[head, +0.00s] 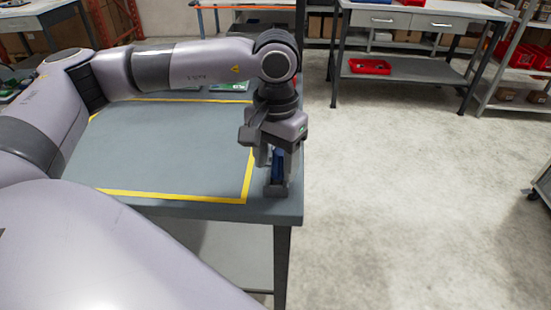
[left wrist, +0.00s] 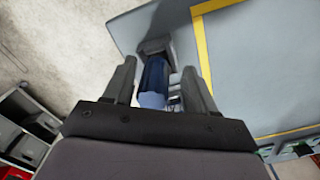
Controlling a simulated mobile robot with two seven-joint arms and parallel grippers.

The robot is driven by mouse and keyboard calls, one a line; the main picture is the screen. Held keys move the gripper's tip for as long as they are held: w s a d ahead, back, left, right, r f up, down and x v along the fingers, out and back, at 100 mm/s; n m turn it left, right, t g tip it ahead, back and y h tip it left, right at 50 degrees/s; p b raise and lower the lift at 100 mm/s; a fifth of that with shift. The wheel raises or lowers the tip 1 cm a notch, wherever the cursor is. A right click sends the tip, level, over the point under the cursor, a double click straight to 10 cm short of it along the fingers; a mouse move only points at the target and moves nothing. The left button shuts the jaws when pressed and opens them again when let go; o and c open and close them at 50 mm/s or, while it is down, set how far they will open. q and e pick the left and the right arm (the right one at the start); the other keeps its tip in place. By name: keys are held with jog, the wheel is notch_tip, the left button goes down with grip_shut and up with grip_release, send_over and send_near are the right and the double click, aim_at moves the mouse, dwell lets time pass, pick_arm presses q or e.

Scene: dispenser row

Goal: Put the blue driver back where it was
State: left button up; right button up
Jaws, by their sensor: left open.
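The blue driver (head: 278,168) stands at the right edge of the grey table, partly hidden behind my left gripper (head: 272,160). It also shows in the left wrist view (left wrist: 154,82), where its blue handle lies between the two fingers of my left gripper (left wrist: 160,85). The fingers are open, with a visible gap on each side of the handle. A dark grey holder (head: 276,190) is at the lower end of the driver, on the table. My right gripper is not seen in either view.
The grey table (head: 180,150) has a yellow taped rectangle, mostly bare inside. Small green items (head: 230,86) lie at its far edge. Open concrete floor (head: 420,190) is to the right. A far bench (head: 405,68) carries a red tray (head: 369,66).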

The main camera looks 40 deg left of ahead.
pick_arm(q)
jog(key=shift+r+p, duration=0.65)
jog(key=shift+r, duration=0.05)
notch_tip(320, 180, up, 12)
jog(key=b, duration=0.1)
jog(key=shift+f, duration=0.15)
